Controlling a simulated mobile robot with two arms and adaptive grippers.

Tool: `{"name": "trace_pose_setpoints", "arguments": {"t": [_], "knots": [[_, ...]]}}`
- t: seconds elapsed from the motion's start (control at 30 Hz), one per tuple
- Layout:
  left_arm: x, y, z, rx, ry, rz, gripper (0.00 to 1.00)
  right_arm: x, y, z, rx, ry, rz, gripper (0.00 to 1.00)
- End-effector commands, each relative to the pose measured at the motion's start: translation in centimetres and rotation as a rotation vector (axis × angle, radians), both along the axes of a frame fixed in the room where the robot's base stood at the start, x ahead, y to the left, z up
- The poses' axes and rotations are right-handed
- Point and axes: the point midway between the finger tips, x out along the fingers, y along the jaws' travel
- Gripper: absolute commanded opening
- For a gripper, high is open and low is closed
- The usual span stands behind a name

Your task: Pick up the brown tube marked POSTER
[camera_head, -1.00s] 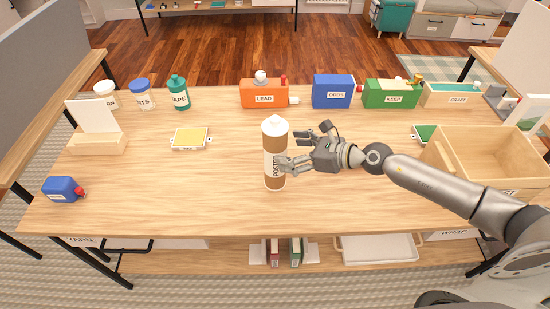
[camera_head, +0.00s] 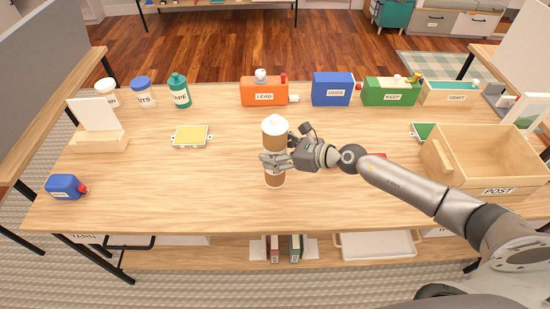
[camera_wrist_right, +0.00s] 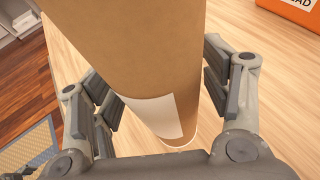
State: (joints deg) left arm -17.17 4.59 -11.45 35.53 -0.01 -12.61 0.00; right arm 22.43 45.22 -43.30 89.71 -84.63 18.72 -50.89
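The brown tube marked POSTER (camera_head: 275,138) stands upright on the table, with a white cap on top. My right gripper (camera_head: 275,152) is around its middle, with fingers on both sides, and hides most of the white label. In the right wrist view, the tube (camera_wrist_right: 150,50) fills the space between the finger pads of my right gripper (camera_wrist_right: 163,95). The pads look open and very close to the tube, with a thin strip of wood showing at the right pad. Firm contact cannot be made out. My left gripper is out of view.
An open wooden POST box (camera_head: 500,190) stands at the right. An orange LEAD container (camera_head: 264,91), a blue container (camera_head: 332,90) and a green KEEP box (camera_head: 390,92) line the back. A yellow-topped pad (camera_head: 191,136) lies left of the tube.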

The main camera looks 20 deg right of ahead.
Motion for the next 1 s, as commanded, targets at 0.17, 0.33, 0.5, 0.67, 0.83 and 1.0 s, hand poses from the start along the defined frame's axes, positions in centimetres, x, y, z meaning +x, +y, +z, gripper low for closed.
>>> {"name": "trace_pose_setpoints", "arguments": {"t": [0.17,0.33,0.5,0.67,0.83,1.0], "knots": [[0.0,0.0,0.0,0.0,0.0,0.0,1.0,0.0,0.0,0.0,0.0,0.0,0.0,0.42],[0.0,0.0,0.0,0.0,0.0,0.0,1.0,0.0,0.0,0.1,0.001,-0.002,-0.001,0.3],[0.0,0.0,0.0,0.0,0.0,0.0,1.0,0.0,0.0,0.2,0.001,-0.002,-0.001,0.3],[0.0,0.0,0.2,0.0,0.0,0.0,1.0,0.1,0.0,0.8,0.001,-0.003,-0.001,0.3],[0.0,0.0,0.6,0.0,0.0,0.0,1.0,0.1,0.0,2.4,-0.001,-0.005,0.001,0.3],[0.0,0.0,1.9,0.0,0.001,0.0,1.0,-0.9,0.2,4.7,-0.001,-0.003,0.001,0.3]]}}
